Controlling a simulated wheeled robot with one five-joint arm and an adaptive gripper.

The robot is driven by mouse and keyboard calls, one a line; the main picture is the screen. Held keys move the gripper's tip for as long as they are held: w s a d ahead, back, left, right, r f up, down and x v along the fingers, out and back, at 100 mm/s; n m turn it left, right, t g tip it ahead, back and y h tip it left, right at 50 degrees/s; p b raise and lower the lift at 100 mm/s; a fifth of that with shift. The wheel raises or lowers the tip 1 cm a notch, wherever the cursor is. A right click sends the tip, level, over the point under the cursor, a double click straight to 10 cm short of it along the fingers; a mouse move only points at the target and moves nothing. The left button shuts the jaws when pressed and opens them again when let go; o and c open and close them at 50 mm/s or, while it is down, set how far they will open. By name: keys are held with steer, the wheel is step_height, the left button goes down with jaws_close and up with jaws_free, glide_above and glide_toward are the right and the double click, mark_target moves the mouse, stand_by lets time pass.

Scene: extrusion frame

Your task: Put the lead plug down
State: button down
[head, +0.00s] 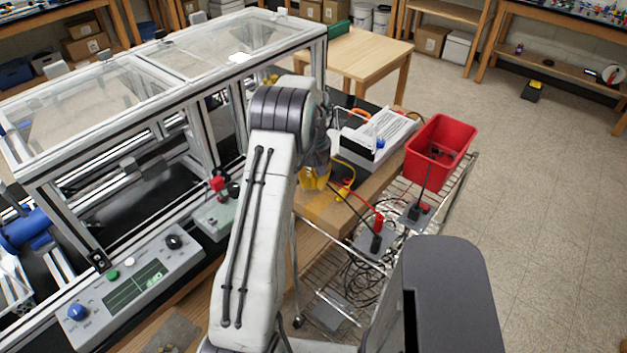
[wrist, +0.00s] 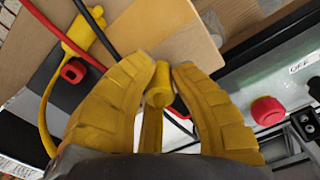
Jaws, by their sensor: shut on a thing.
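My gripper (wrist: 160,75) has yellow ribbed fingers, closed around a small yellow cylindrical piece (wrist: 159,86) that looks like the lead plug. A yellow stem runs back from it between the fingers. In the head view my gripper (head: 315,178) hangs over the wooden bench top (head: 326,207), and the held piece cannot be made out there. A wooden block or board (wrist: 160,32) lies beyond the fingertips in the wrist view; whether the plug touches anything is unclear. Another yellow connector with a yellow lead (wrist: 84,34) lies to the left.
A red socket or plug end (wrist: 73,71) and red and black leads are at left in the wrist view. A red button (wrist: 267,111) is at right. The framed machine (head: 120,150) stands left of my arm. A red bin (head: 437,150) sits on the wire shelf at right.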

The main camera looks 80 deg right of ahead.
mark_target(313, 175)
steer(key=shift+f+b, duration=0.3)
steer(key=shift+f, duration=0.25)
steer(key=c, duration=1.2)
jaws_free()
steer(key=shift+r+p, duration=0.4)
steer(key=shift+r, duration=0.1)
step_height(313, 175, up, 12)
steer(key=shift+r+b, duration=0.2)
steer(key=shift+b, duration=0.2)
